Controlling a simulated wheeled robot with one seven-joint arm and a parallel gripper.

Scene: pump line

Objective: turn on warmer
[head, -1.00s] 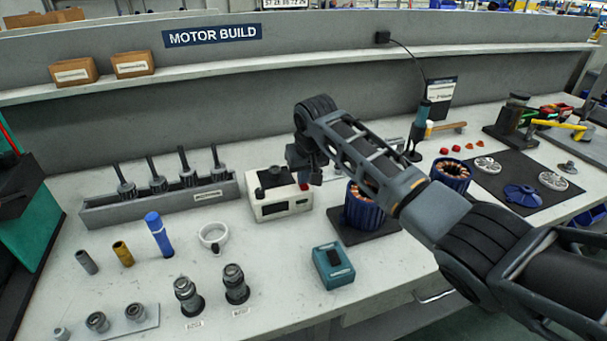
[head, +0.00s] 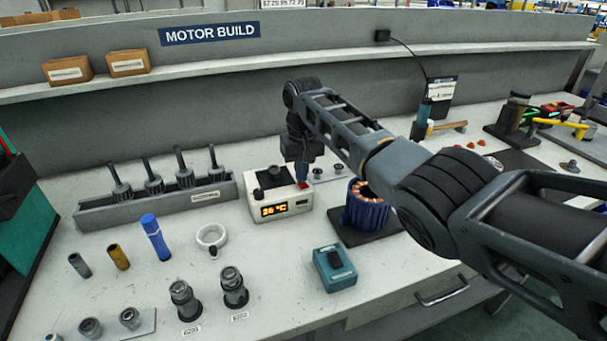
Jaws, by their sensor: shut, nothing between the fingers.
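The warmer (head: 280,212), a white box with dark round parts on top, stands on the bench near the middle of the head view. Its front display (head: 274,210) is lit with an orange temperature reading; the digits are small. A red switch (head: 303,185) shows at the right of its top. My gripper (head: 302,172) points down right at this switch, shut and empty. I cannot tell whether the fingertips touch the switch or are just above it.
A blue stator with copper windings (head: 365,208) stands right of the warmer, under my arm. A teal device (head: 334,267) lies in front. A rack of rotors (head: 155,199), a white ring (head: 212,237) and bearings (head: 182,298) are left. Some bench between them is clear.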

